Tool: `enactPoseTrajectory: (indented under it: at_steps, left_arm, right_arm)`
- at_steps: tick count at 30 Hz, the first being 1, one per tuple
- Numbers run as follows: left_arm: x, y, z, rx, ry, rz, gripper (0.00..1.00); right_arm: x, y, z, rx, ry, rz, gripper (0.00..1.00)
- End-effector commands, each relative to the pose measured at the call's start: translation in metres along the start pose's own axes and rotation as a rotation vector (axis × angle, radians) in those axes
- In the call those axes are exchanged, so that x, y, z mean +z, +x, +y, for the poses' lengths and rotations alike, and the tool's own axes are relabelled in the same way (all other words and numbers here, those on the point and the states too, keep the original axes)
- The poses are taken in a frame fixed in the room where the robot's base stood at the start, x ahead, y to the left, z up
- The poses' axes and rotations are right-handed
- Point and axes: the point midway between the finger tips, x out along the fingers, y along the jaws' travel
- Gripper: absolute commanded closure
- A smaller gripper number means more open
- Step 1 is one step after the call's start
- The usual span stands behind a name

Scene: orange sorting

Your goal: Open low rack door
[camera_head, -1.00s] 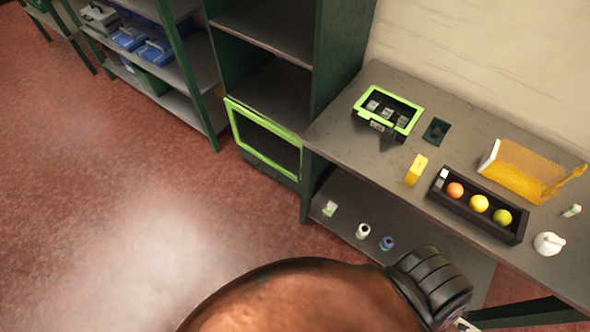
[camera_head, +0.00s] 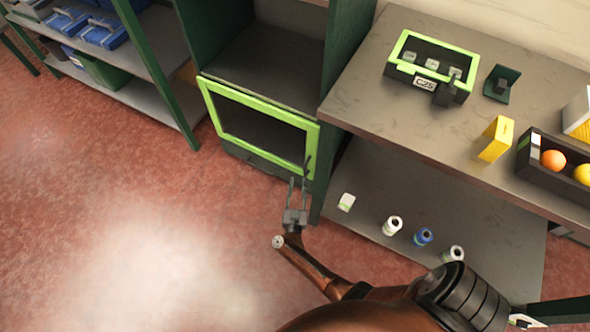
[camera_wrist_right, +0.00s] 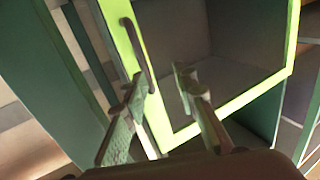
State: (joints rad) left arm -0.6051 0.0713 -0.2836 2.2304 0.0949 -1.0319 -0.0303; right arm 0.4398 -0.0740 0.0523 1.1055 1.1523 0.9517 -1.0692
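The low rack door (camera_head: 210,97) has a lime green frame around a dark see-through middle. It looks closed across the lowest visible bay of the dark green rack. Its curved dark handle (camera_wrist_right: 137,55) shows on the green frame in the right wrist view. My right gripper (camera_head: 299,168) is in front of the door's lower right corner, its fingers apart and empty. In the right wrist view, my right gripper (camera_wrist_right: 160,80) has its left fingertip close to the handle's lower end. I cannot tell whether they touch. My left gripper is out of view.
A grey workbench (camera_head: 415,130) stands right of the rack, holding a green-rimmed box (camera_head: 398,48), a yellow block (camera_head: 496,138) and a black tray with oranges. Several small bottles sit on its lower shelf (camera_head: 375,190). Shelves with blue boxes stand left. The red floor (camera_head: 110,220) is clear.

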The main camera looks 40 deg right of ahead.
Motion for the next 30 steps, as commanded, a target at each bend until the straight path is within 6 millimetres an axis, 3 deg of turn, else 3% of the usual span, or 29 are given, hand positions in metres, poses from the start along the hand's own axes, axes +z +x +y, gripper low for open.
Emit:
enactPoseTrajectory:
  at_steps: [1, 8, 21, 30]
  left_arm:
    - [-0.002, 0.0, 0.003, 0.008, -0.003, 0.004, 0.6]
    - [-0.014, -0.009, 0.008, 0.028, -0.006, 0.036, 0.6]
    - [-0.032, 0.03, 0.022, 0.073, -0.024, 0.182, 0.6]
    - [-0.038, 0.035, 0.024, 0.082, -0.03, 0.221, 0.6]
  right_arm:
    - [0.008, 0.001, 0.001, 0.069, 0.0, -0.005, 0.74]
    - [0.008, 0.006, 0.01, 0.218, -0.011, -0.018, 0.74]
    - [0.01, 0.066, 0.023, 0.219, -0.013, -0.018, 0.74]
    - [0.007, 0.078, 0.026, 0.218, -0.011, -0.019, 0.74]
